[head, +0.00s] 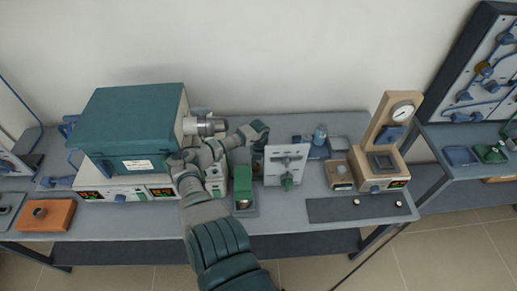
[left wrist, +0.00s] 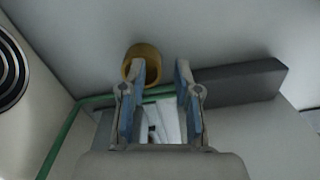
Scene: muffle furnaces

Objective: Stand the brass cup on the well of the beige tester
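The brass cup (left wrist: 143,64) shows in the left wrist view as a yellow round piece with a dark opening. It is beyond the fingertips, partly overlapped by the left finger; I cannot tell whether they touch. My left gripper (left wrist: 160,75) is open, its fingers apart, with no object clearly held. In the head view my left gripper (head: 256,132) is over the back of the bench, left of the white panel; I cannot make out the cup there. The beige tester (head: 392,120) stands on the right, with its dark square well (head: 382,162) in front of its column. My right gripper is not in view.
A teal furnace (head: 135,125) fills the bench's left side. A green block (head: 243,185) and a white panel with a green handle (head: 287,163) stand between furnace and tester. A small beige box (head: 338,175) is beside the tester. A dark mat (head: 345,209) lies in front.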

